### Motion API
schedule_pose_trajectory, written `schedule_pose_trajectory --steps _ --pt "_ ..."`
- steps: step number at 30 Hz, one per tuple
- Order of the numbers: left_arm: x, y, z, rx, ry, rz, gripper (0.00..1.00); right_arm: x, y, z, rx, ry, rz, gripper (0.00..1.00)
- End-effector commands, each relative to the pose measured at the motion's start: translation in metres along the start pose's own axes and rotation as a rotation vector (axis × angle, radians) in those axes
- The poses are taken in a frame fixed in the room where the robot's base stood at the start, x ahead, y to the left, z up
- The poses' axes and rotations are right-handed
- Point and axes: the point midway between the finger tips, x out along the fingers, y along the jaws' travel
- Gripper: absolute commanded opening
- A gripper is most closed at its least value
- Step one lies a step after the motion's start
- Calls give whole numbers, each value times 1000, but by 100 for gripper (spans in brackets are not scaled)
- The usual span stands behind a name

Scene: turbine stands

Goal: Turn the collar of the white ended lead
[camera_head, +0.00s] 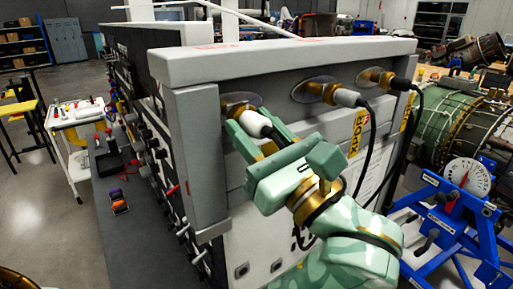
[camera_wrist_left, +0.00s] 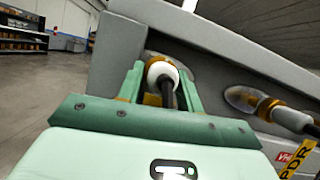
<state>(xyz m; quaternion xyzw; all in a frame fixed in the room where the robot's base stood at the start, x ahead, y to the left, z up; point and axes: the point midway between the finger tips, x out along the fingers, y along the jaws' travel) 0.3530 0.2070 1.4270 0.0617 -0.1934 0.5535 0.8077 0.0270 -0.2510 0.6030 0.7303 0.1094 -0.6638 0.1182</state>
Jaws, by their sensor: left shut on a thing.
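Three leads plug into the grey panel's upper edge through brass collars. The left lead (camera_head: 257,124) has a white end, and its brass collar (camera_head: 240,109) meets an oval plate. My left gripper (camera_head: 254,115) is shut on this lead, one finger on either side. In the left wrist view, the white end (camera_wrist_left: 160,69) with its black cable sits between the fingers of my left gripper (camera_wrist_left: 160,78); the fingers partly hide the collar. The middle lead (camera_head: 347,97) also has a pale end; the right lead (camera_head: 400,83) has a black end. My right gripper is not seen.
Black cables (camera_head: 370,140) hang down the panel right of my left arm. A blue stand (camera_head: 450,220) with a dial (camera_head: 466,177) and a green turbine (camera_head: 447,120) stand at the right. A white cart (camera_head: 75,115) stands at the left, with open floor around it.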

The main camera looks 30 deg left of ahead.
Motion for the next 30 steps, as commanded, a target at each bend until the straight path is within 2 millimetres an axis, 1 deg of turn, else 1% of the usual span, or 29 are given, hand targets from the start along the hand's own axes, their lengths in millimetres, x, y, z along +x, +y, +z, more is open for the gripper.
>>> schedule_pose_trajectory --steps 1,9,26,27,29,30 --pt "-1 0 -3 -25 0 11 13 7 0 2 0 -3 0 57" --pt "0 -1 -1 -121 0 50 13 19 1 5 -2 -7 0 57" --pt "0 -1 1 -151 -1 62 13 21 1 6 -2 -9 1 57" --pt "0 -1 1 -151 -1 62 42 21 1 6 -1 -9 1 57" --pt "0 -1 1 -151 0 62 58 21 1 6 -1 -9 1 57" --pt "0 -1 1 -151 0 62 59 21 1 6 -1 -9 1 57"
